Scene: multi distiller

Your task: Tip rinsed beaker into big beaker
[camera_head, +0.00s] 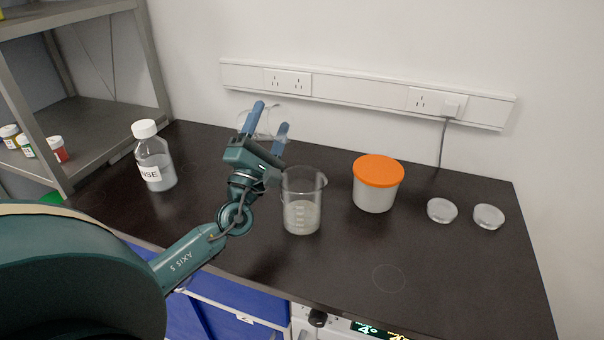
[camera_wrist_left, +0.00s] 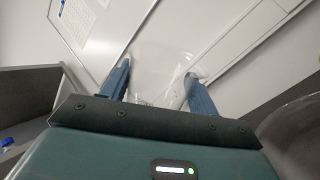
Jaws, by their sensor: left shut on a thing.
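My left gripper (camera_head: 268,117) is shut on a small clear beaker (camera_head: 263,122), held in the air behind and to the left of the big beaker. In the left wrist view the clear beaker (camera_wrist_left: 158,75) sits between the two blue fingers of the left gripper (camera_wrist_left: 157,84). It is faint there, and its tilt and contents are hard to tell. The big beaker (camera_head: 302,204) stands upright on the dark bench, with whitish, cloudy contents in its lower part. The held beaker is apart from it. My right gripper is not in view.
A rinse bottle (camera_head: 154,160) with a white cap stands at left beside a grey shelf (camera_head: 100,125). A tub with an orange lid (camera_head: 378,172) stands right of the big beaker. Two clear dishes, one nearer (camera_head: 441,210) and one farther right (camera_head: 488,216), lie on the bench (camera_head: 340,265). The front right is clear.

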